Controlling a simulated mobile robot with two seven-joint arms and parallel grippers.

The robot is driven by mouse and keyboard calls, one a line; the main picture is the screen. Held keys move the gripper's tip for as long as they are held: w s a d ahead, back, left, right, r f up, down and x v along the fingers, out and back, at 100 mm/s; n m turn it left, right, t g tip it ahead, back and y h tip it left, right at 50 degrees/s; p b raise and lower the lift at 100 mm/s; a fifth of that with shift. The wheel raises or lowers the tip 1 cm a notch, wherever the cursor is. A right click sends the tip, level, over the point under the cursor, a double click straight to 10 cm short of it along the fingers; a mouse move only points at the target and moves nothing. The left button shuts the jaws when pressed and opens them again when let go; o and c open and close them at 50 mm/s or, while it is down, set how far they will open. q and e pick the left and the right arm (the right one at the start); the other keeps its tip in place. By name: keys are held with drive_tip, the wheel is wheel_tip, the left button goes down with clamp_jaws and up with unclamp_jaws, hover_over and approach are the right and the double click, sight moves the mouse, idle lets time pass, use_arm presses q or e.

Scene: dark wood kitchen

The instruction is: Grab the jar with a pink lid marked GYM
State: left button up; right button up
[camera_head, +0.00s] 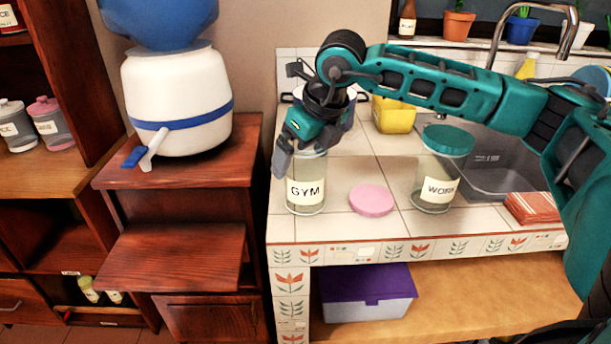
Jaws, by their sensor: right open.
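The clear glass jar marked GYM (306,207) stands upright on the tiled counter near its left front corner. No lid is on it that I can see. A round pink lid (371,201) lies flat on the tiles just right of it. My right gripper (301,156) is open and points down at the top of the GYM jar, covering part of its rim. One finger is at the jar's left side; I cannot tell whether the gripper touches the glass. My left gripper is not in view.
A jar with a teal lid (440,170) stands to the right, before the sink (500,175). A folded red cloth (532,207) lies near the counter's front edge. A yellow container (394,116) is behind. Another pink-lidded jar (50,125) is on the left shelf.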

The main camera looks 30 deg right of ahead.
drive_tip(key=c, duration=1.1)
drive_tip(key=shift+r, duration=0.1)
